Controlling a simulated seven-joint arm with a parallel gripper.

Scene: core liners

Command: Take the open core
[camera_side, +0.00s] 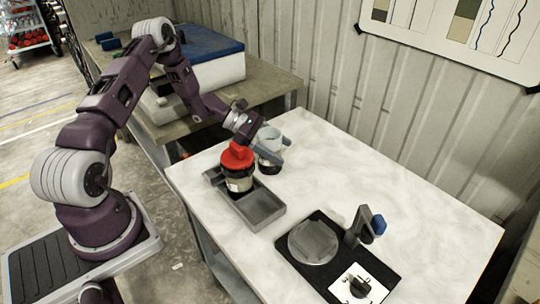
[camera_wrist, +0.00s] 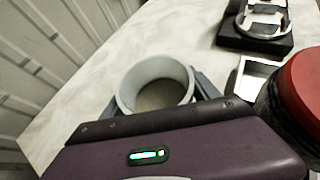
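The open core (camera_side: 270,137) is a pale, uncapped cylinder with a dark lower part, upright at the back left of the white table. In the wrist view its open top (camera_wrist: 155,82) shows a grey-brown inside. My gripper (camera_side: 268,148) is at this core, with one finger on each side of it. The finger on the right looks very close to the wall; whether both touch is not clear. A core with a red cap (camera_side: 238,158) stands upright in the grey tray (camera_side: 262,208), and its red cap (camera_wrist: 300,80) shows at the right in the wrist view.
A black base with a round clear disc (camera_side: 312,242), a grey post with a blue knob (camera_side: 378,224) and a white card (camera_side: 358,284) stand at the front. The corrugated wall (camera_side: 400,120) bounds the back. The table's right part is clear.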

